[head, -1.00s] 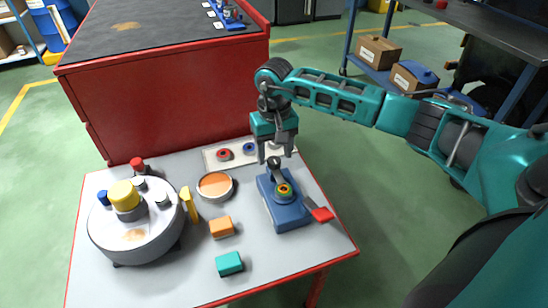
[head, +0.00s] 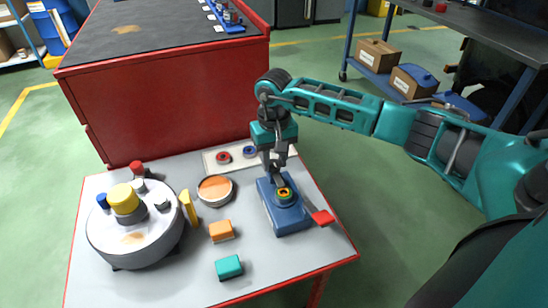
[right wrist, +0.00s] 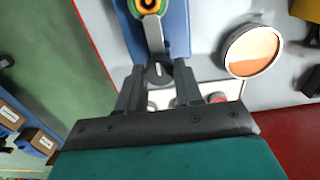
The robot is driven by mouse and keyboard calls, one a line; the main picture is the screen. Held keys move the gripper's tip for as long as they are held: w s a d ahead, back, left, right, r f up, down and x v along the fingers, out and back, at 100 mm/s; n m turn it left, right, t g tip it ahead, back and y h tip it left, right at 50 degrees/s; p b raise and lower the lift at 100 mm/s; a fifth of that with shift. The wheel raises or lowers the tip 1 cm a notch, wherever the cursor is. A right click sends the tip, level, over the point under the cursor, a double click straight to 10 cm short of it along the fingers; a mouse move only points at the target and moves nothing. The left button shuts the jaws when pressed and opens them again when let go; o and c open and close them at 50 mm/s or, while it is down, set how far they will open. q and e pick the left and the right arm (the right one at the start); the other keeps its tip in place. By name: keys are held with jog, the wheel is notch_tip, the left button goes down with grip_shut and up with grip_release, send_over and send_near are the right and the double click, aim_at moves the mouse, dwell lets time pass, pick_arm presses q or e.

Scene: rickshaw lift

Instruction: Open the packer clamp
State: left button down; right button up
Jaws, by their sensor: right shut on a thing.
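The packer clamp (head: 288,217) is a blue block on the grey table, with a grey lever on top and a round yellow-green piece with an orange centre. In the right wrist view the lever (right wrist: 155,38) runs from the round piece (right wrist: 148,6) back between my fingers. My right gripper (head: 275,172) is over the clamp's far end, shut on the lever's dark end (right wrist: 158,72). The fingers partly hide that end in the head view. A red-ended piece (head: 322,218) sticks out at the clamp's right side. My left gripper is not in view.
A round grey drum (head: 135,245) with coloured knobs stands on the left of the table. An orange-topped dish (head: 215,189), an orange block (head: 222,231) and a teal block (head: 229,267) lie between. A white strip (head: 212,160) with rings lies behind, near a red cabinet (head: 170,105).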

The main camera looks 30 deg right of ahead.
jog(key=shift+c, duration=0.4)
jog(key=shift+m, duration=0.4)
jog(key=m, duration=0.3)
jog(key=shift+r+m, duration=0.1)
jog(key=shift+m, duration=0.3)
jog(key=m+p, duration=0.1)
jog(key=m, duration=0.3)
jog(key=m+p, duration=0.1)
jog(key=m, duration=0.4)
jog(key=shift+m+p, duration=0.65)
jog(key=shift+m, duration=1.55)
jog(key=o, duration=1)
